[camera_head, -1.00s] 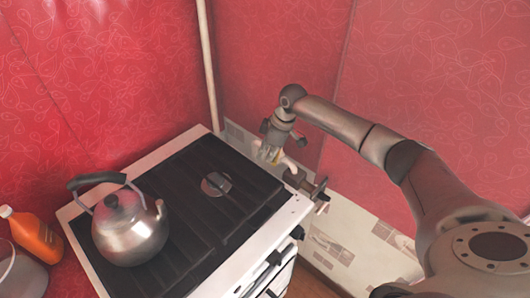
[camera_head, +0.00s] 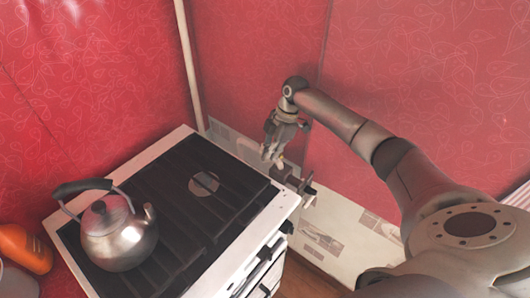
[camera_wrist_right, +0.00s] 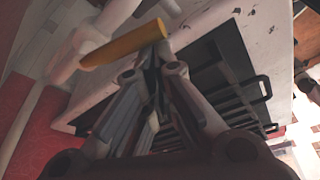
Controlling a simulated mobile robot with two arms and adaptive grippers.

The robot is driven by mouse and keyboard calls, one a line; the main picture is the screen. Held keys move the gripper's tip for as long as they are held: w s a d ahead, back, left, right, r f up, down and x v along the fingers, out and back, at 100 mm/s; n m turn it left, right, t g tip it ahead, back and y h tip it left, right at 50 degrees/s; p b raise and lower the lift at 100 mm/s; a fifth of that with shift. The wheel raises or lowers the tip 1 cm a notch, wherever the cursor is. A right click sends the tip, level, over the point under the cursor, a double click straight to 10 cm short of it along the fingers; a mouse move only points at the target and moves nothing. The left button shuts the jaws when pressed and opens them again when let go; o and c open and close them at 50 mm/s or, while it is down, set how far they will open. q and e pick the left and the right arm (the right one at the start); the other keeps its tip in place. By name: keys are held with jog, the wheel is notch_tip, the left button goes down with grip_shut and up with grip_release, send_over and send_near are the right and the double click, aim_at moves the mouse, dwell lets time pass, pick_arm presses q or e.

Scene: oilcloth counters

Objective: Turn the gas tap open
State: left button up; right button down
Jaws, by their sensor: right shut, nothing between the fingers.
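The gas tap's yellow lever handle (camera_wrist_right: 124,45) lies across the picture in the right wrist view, beside a white pipe (camera_wrist_right: 88,50). In the head view the tap is mostly hidden behind my right gripper (camera_head: 271,154), at the far right corner of the stove. In the wrist view the right gripper (camera_wrist_right: 152,60) is shut and empty. Its fingertips are right by the lever's right end; I cannot tell whether they touch it. My left gripper is not in view.
A white stove (camera_head: 221,268) with a dark grate stands left of the gripper. A metal kettle (camera_head: 118,240) sits on it. An orange bottle (camera_head: 24,248) is at the far left. Red walls (camera_head: 260,60) close in behind, with a thin upright pipe (camera_head: 189,65) near the corner.

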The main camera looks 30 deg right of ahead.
jog(key=shift+s+d, duration=0.1)
jog(key=shift+d, duration=0.75)
